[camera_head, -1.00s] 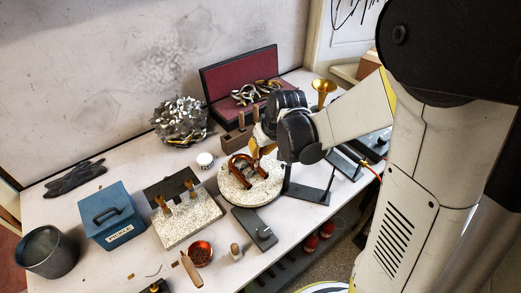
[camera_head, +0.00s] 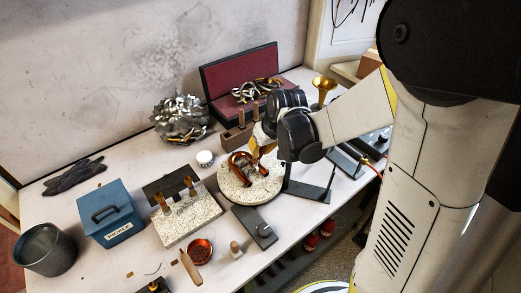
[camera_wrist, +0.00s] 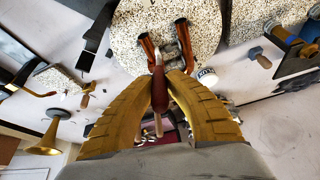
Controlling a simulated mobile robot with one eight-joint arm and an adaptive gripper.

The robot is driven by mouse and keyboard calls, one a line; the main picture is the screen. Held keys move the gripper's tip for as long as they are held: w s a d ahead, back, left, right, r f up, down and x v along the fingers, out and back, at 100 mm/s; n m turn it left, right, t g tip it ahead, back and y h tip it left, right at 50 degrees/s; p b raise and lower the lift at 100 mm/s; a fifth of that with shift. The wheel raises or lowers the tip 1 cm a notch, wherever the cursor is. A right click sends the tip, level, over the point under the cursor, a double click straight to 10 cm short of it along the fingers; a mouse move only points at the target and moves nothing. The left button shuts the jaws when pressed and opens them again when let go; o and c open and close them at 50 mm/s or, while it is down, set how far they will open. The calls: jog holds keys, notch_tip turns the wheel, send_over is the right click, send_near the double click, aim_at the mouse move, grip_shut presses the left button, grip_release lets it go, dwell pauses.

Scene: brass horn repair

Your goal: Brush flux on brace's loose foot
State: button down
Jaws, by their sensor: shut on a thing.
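My gripper (camera_wrist: 160,76) has yellow ribbed fingers and is shut on a slim brush (camera_wrist: 159,92) with a dark red handle. The brush's pale tip points toward two copper-coloured tubes (camera_wrist: 184,42) on a round speckled board (camera_wrist: 211,28). A small piece, probably the brace (camera_wrist: 166,52), shows between the tubes. I cannot tell which foot is loose or whether the tip touches it. In the head view my gripper (camera_head: 262,150) is low over the round board (camera_head: 236,192), beside the copper work (camera_head: 240,161); the brush is not clear there.
A small white jar (camera_head: 205,158) stands left of the round board. A dark stand (camera_head: 307,192) is close to the right.

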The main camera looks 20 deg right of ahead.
dwell(0.5)
notch_tip(320, 180, up, 9)
jog(key=p, duration=0.7)
jog(key=shift+r, duration=0.1)
